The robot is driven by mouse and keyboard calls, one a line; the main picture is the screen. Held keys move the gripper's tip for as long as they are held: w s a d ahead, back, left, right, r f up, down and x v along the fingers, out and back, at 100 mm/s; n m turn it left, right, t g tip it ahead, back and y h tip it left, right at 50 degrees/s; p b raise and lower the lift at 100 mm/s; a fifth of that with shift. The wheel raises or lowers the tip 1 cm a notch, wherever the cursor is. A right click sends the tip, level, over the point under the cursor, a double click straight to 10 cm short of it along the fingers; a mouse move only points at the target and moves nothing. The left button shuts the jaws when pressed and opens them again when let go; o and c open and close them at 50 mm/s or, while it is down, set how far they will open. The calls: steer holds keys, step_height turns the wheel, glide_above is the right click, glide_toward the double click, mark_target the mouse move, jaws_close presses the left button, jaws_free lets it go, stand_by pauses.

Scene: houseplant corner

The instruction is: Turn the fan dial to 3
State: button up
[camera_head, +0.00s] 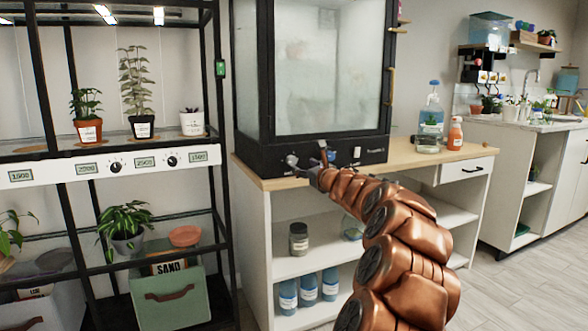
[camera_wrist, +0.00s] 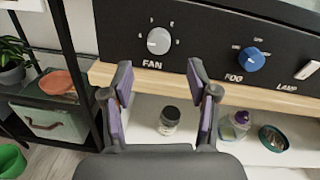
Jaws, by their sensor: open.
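The fan dial (camera_wrist: 159,41) is a light grey knob on the black front panel, above the printed word FAN in the wrist view. Small marks ring it, too small to read. In the head view the fan dial (camera_head: 292,161) sits at the left of the cabinet's base panel. My gripper (camera_wrist: 158,82) is open and empty, its two purple-padded fingers apart, below and in front of the dial and not touching it. In the head view my gripper (camera_head: 318,172) is just right of and below the fan dial.
A blue fog dial (camera_wrist: 250,59) and a pale lamp switch (camera_wrist: 307,70) are right of the fan dial. The panel belongs to a glass cabinet (camera_head: 325,75) on a wooden bench top (camera_head: 400,158). Jars stand on the shelf below. A black plant rack (camera_head: 215,120) stands to the left.

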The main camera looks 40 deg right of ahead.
mark_target(293, 161)
steer(key=shift+x, duration=3.7)
steer(key=shift+a+r, duration=0.1)
steer(key=shift+c, duration=0.2)
jaws_close()
